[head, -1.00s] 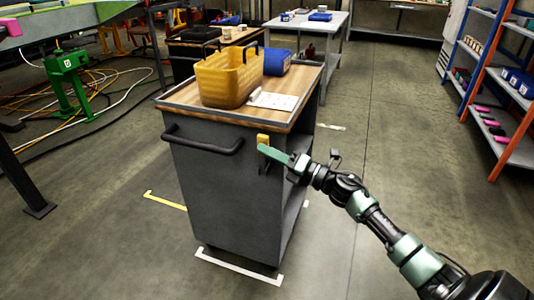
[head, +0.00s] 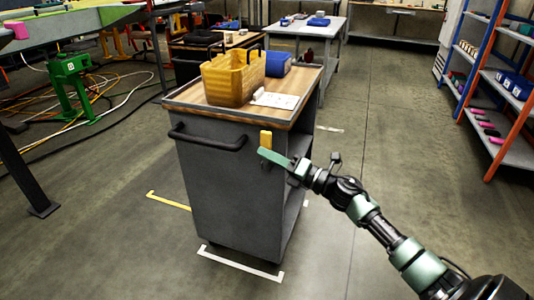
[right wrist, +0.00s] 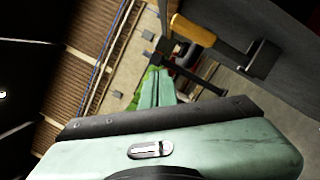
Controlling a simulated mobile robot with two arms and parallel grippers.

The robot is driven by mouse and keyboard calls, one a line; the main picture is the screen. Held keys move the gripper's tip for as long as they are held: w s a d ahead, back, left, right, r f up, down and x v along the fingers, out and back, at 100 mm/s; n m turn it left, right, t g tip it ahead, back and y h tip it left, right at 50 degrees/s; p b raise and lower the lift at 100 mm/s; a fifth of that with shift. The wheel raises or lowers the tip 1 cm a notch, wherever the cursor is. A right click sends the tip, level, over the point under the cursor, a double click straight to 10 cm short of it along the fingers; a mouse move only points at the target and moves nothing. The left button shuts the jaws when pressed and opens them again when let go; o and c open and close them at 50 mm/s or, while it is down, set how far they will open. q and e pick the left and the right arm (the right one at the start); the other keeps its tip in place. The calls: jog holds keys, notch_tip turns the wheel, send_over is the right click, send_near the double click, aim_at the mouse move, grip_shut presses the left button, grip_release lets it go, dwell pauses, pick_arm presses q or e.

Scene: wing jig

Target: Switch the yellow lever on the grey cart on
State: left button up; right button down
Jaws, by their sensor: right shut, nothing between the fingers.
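The grey cart (head: 225,195) stands in the middle of the head view. Its yellow lever (head: 266,140) is on the face towards me, near the right edge, and looks upright. In the right wrist view the lever's yellow grip (right wrist: 192,29) and dark shaft lead to a dark bracket (right wrist: 263,58) on the cart. My right gripper (head: 264,154) is shut and empty, its green fingertips just below the yellow grip in the head view. The fingers (right wrist: 151,88) look apart from the grip in the wrist view; contact is unclear in the head view. My left gripper is out of view.
The cart carries a yellow bin (head: 232,80), a blue box (head: 278,63) and a paper sheet (head: 275,100). A black push handle (head: 207,142) sticks out left of the lever. Blue and orange shelves (head: 500,90) stand at the right. The floor right of the cart is clear.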

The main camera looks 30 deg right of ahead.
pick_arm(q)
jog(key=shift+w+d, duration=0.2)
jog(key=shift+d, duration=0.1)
pick_arm(e)
jog(key=r+v, duration=0.1)
jog(key=v, duration=0.8)
jog(key=shift+f, duration=0.15)
jog(key=shift+w+d, duration=0.1)
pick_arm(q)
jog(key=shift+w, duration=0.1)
